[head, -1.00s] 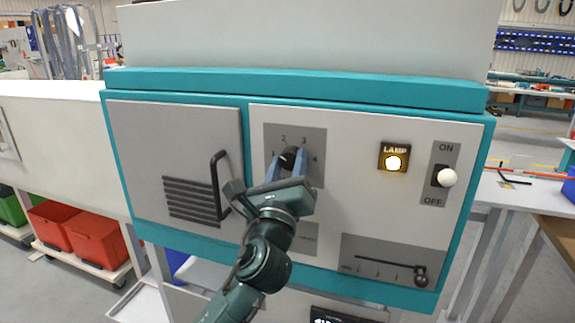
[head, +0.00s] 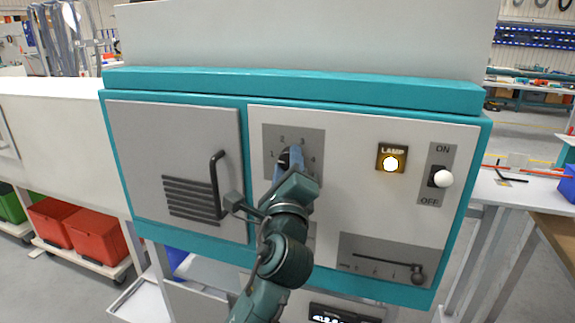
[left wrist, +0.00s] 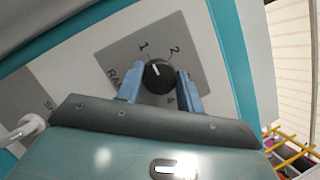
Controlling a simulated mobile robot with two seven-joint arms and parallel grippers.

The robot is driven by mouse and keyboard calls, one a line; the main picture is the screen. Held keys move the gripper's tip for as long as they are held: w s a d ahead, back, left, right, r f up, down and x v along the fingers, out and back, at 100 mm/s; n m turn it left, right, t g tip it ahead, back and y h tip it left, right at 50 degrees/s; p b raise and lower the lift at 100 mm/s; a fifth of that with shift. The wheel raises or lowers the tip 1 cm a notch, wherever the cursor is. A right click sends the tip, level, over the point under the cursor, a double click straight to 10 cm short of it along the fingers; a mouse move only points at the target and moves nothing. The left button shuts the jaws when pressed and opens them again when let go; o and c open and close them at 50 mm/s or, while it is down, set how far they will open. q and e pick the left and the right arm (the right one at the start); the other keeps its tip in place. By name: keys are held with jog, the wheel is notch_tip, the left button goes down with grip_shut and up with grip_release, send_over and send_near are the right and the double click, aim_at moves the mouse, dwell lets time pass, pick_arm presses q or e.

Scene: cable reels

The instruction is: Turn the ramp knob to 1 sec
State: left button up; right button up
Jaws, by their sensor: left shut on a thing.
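The ramp knob (left wrist: 160,76) is a round black dial with a white pointer mark on a grey scale plate (left wrist: 118,55). In the left wrist view the mark points up and slightly left, roughly toward the 1. My left gripper (left wrist: 160,90) has its blue fingers on either side of the knob and is shut on it. In the head view the left gripper (head: 289,160) covers most of the knob; the scale plate (head: 308,138) shows numbers around it. The RAMP lettering is partly hidden. My right gripper is not in view.
A door with a black handle (head: 217,185) is left of the knob. To the right are a lit lamp (head: 391,162) and an ON/OFF switch with a white ball (head: 443,179). A slider (head: 417,275) is below. Red bins (head: 96,239) stand at the left.

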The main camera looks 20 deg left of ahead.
pick_arm(q)
jog(key=o, duration=1)
jog(key=shift+f, duration=0.1)
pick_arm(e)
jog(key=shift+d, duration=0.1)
